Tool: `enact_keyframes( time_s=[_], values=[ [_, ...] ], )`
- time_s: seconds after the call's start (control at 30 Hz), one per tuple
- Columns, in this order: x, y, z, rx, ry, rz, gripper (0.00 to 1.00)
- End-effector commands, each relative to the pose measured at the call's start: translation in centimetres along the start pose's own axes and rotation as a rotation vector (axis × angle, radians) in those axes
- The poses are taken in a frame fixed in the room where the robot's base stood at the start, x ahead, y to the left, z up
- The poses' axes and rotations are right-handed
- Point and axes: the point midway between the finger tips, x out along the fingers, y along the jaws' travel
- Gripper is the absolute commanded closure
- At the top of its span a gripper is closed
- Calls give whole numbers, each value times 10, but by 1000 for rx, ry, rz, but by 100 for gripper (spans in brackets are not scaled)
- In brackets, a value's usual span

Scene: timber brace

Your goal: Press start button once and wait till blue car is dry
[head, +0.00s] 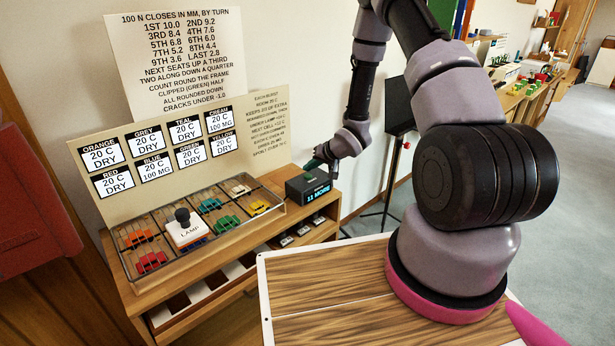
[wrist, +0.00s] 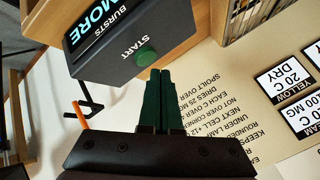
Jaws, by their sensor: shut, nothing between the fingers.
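The dark control box (head: 309,190) stands at the right end of the wooden bench, its display reading "11 MORE". In the wrist view, the round green start button (wrist: 147,58) sits on its top beside the word START. My gripper (wrist: 161,71) is shut and empty, its dark green fingertips close to the button; contact cannot be told. It also shows above the box in the head view (head: 313,163). The blue car (head: 195,245) is mostly hidden beneath the white block marked LAMP (head: 188,230). The BLUE label (head: 155,167) reads 20 C, 100 MG.
The wire-covered frame also holds a red car (head: 151,262), an orange car (head: 138,238), a yellow car (head: 259,207), a cream car (head: 238,188) and greenish cars (head: 228,222). A label board (head: 115,201) stands behind. A wood-topped surface (head: 325,295) is in front.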

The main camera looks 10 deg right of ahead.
Motion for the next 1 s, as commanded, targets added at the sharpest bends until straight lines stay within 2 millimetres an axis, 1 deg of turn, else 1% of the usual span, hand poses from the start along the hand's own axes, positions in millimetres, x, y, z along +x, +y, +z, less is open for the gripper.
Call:
enact_keyframes(
  time_s=[1.0],
  values=[
    [6, 5, 5, 0, 0, 0, 100]
  ],
)
